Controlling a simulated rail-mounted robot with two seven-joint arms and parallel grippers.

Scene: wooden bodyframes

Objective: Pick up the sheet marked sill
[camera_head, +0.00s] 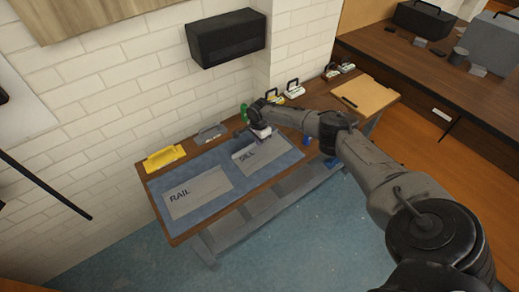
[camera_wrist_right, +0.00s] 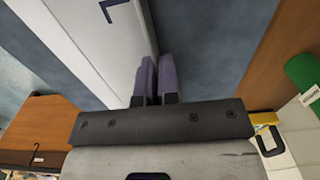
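The sheet marked SILL (camera_head: 270,154) is a pale grey panel lying on the right half of a blue mat (camera_head: 220,163) on the wooden workbench. My right gripper (camera_head: 262,133) is at its far edge. In the right wrist view, the white sheet (camera_wrist_right: 88,35) shows part of a dark letter. The two purple fingers of my right gripper (camera_wrist_right: 157,78) are close together at the sheet's edge, with a narrow gap between them. I cannot tell whether the edge is held between them. My left gripper is not in view.
A sheet marked RAIL (camera_head: 205,187) lies left on the mat. Behind are a yellow holder (camera_head: 165,157), a grey holder (camera_head: 210,132) and a green bottle (camera_head: 244,113). A tan board (camera_head: 366,95) lies at the bench's right end. A black box (camera_head: 226,38) hangs on the brick wall above.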

